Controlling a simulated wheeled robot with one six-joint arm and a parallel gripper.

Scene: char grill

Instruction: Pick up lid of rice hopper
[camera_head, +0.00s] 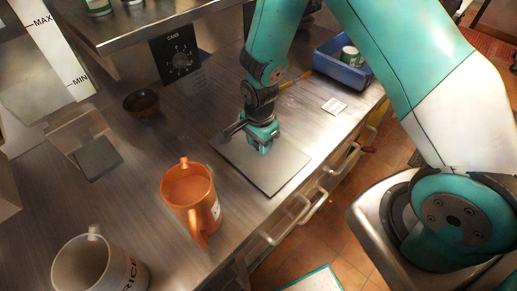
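A flat, thin grey square panel (285,172) lies on the steel counter; it may be the lid, but I cannot read a label on it. My gripper (261,143) points down over the panel's upper part. I cannot tell whether it touches the panel, or whether its fingers are open or shut. A tall white container with MAX and MIN marks (52,45) stands at the upper left; it may be the rice hopper. Its top is out of view. A white mug-like container marked RICE (105,272) stands at the bottom left.
An orange handled container (190,192) stands left of the panel. A small dark bowl (142,103) and a black dial box (176,58) are farther back. A blue bin (343,70) sits at the right rear. Drawer handles (316,203) line the counter's front.

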